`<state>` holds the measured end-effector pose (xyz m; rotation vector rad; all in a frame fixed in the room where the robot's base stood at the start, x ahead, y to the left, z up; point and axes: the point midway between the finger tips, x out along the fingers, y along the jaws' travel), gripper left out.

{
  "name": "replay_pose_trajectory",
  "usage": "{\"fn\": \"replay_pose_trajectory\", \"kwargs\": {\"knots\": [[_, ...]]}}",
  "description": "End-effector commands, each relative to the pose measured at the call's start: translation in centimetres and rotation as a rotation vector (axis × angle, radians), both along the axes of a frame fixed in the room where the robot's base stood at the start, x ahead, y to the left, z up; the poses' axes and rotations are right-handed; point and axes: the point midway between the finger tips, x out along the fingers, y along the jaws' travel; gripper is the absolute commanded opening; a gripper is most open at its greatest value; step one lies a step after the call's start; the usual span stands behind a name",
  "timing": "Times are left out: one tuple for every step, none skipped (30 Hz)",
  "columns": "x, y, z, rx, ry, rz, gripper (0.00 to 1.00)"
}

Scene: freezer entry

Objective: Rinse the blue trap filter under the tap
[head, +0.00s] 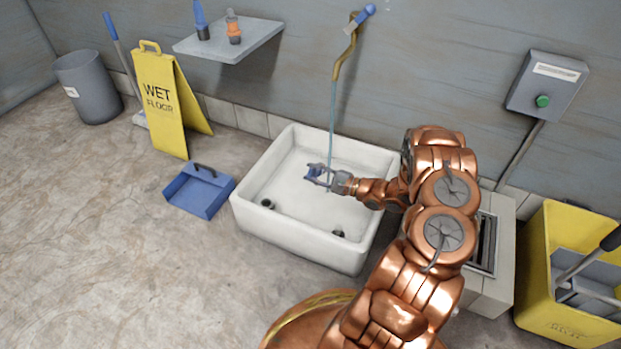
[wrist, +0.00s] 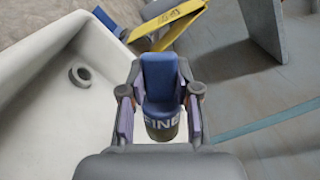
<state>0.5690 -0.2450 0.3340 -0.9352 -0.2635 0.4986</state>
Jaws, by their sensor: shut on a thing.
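My gripper (head: 322,178) is over the white sink basin (head: 300,242), shut on a small blue thing (head: 312,169), which I take as the trap filter. In the wrist view, this blue thing (wrist: 159,80) sits between the two fingers, with a dark lower part bearing white letters. The brass tap (head: 346,66) on the wall has a blue lever (head: 362,16). A thin pale-blue water stream (head: 332,115) falls from it towards the basin, close to my gripper. In the wrist view, the stream (wrist: 270,121) passes to the right of the gripper, apart from the blue thing.
The basin has two dark round fittings, one at front left (head: 267,204) and one at front right (head: 338,234). A blue dustpan (head: 198,194) and yellow wet-floor sign (head: 166,105) stand left. A yellow bucket (head: 565,325) is at right.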

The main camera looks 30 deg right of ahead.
Motion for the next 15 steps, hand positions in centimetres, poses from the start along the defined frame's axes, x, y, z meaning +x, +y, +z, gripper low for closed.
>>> {"fn": "replay_pose_trajectory", "kwargs": {"knots": [[0.2, -0.4, 0.0, -0.001, -0.002, -0.001, 0.0], [0.3, -0.6, 0.0, 0.0, -0.001, -0.001, 0.0], [0.5, -0.8, -0.1, 0.0, -0.001, -0.001, 0.0], [0.6, -1.0, -0.1, 0.0, -0.001, -0.001, 0.0], [0.8, -1.2, -0.1, -0.001, -0.002, 0.0, 0.0], [1.0, -1.5, -0.1, -0.001, -0.002, 0.0, 0.0], [1.1, -1.7, -0.1, -0.001, -0.002, 0.0, 0.0], [1.2, -1.9, -0.1, -0.001, -0.002, 0.0, 0.0], [1.4, -2.2, -0.1, -0.001, -0.002, -0.001, 0.0], [1.5, -2.4, -0.1, -0.001, 0.0, -0.001, 0.0], [1.6, -2.6, -0.2, 0.0, 0.0, -0.001, 0.0], [1.7, -2.9, -0.2, -0.001, 0.001, -0.002, 0.0], [1.8, -3.1, -0.2, -0.001, 0.001, -0.002, 0.0], [2.0, -3.3, -0.2, 0.0, 0.002, -0.002, 0.0], [2.2, -3.6, -0.2, -0.001, 0.001, 0.0, 0.0]]}}
